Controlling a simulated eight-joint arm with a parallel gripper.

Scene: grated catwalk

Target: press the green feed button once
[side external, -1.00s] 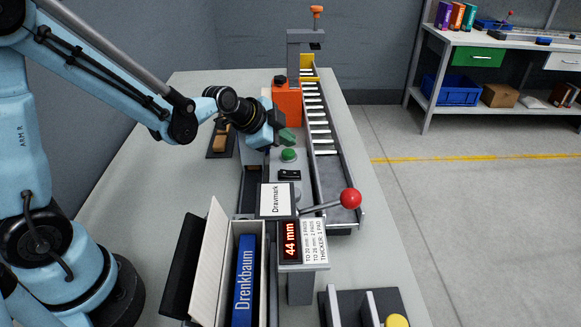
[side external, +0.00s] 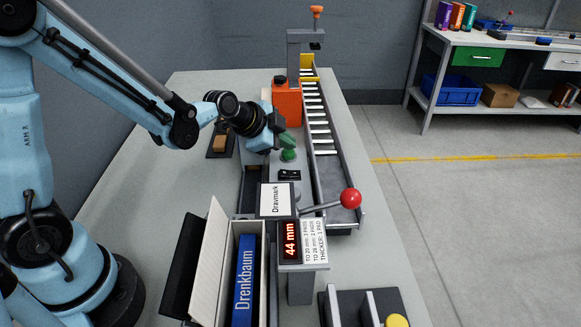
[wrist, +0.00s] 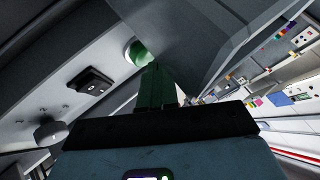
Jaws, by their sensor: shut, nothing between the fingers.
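The green feed button (side external: 288,155) stands on the light grey panel of the machine, beside the roller track. My gripper (side external: 288,143) is shut and empty, with its green fingertips just above the button in the side view. The fingertips overlap the button's top there, and I cannot tell whether they touch it. In the wrist view the green button (wrist: 138,52) shows just beyond the tip of my shut green fingers (wrist: 152,84), slightly to the left. Part of the button is hidden behind the fingers.
A black rocker switch (side external: 289,175) sits on the panel in front of the button. An orange housing (side external: 287,104) stands close behind. A lever with a red ball (side external: 350,198) juts out at right front. The roller track (side external: 322,130) runs along the right side.

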